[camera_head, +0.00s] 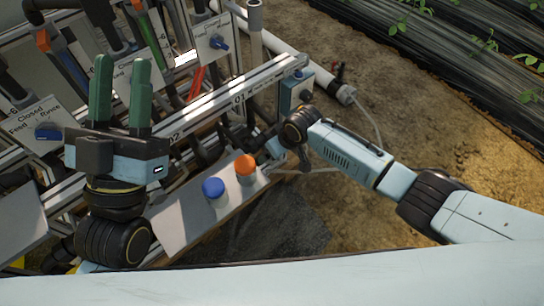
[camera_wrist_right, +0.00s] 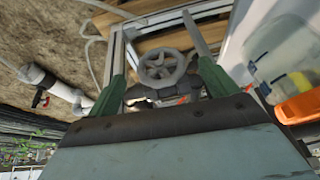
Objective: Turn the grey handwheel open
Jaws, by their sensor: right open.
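The grey handwheel (camera_wrist_right: 163,68) is a spoked wheel in the middle of the right wrist view, beyond the jaws. My right gripper (camera_wrist_right: 161,70) has its two green fingers apart, one on each side of the wheel in that view. I cannot tell whether either finger touches the wheel. In the head view my right arm reaches in from the right toward the skid, and its gripper and the handwheel are not clearly visible there. My left gripper (camera_head: 121,78) is raised at the left of the head view, with its green fingers apart and nothing between them.
An aluminium rail (camera_head: 235,98) crosses the skid, with signs and blue knobs (camera_head: 48,131) around it. A blue cap (camera_head: 214,188) and an orange cap (camera_head: 245,165) stand over a pale panel (camera_head: 180,218). White pipe with a red-handled valve (camera_head: 338,72) lies behind. Bare soil is at the right.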

